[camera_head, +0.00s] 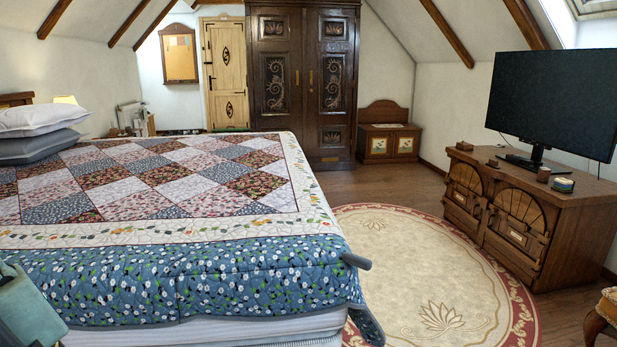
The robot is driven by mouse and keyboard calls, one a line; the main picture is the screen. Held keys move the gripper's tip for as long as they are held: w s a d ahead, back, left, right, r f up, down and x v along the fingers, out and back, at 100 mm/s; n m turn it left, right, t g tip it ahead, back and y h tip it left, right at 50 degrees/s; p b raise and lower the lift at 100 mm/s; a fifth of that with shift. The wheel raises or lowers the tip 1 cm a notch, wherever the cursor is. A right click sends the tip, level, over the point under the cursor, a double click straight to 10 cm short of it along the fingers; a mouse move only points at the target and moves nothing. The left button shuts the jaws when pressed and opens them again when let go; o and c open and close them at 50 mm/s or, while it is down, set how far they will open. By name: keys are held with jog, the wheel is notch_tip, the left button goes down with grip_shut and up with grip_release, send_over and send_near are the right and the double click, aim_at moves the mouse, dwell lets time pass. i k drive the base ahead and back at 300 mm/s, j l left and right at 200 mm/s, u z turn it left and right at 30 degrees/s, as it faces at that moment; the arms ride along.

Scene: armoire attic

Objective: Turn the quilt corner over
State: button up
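The patchwork quilt (190,190) lies spread over the bed on the left. Its middle has red, white and blue-grey diamonds, with a white floral band and a blue flowered border (200,278) around it. The border hangs down over the bed's near side, above the white mattress (220,332).
Two stacked pillows (42,118) lie at the bed's head. A round cream rug (430,265) covers the floor right of the bed. A wooden cabinet (560,235) with a monitor (555,100) stands at the right. A dark armoire (303,75) stands at the back.

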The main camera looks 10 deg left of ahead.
aim_at(303, 231)
jog(key=i+j+u, duration=0.2)
jog(key=j, duration=0.3)
jog(key=i+j+u, duration=0.25)
jog(key=i+j, duration=0.15)
jog(key=i, duration=0.5)
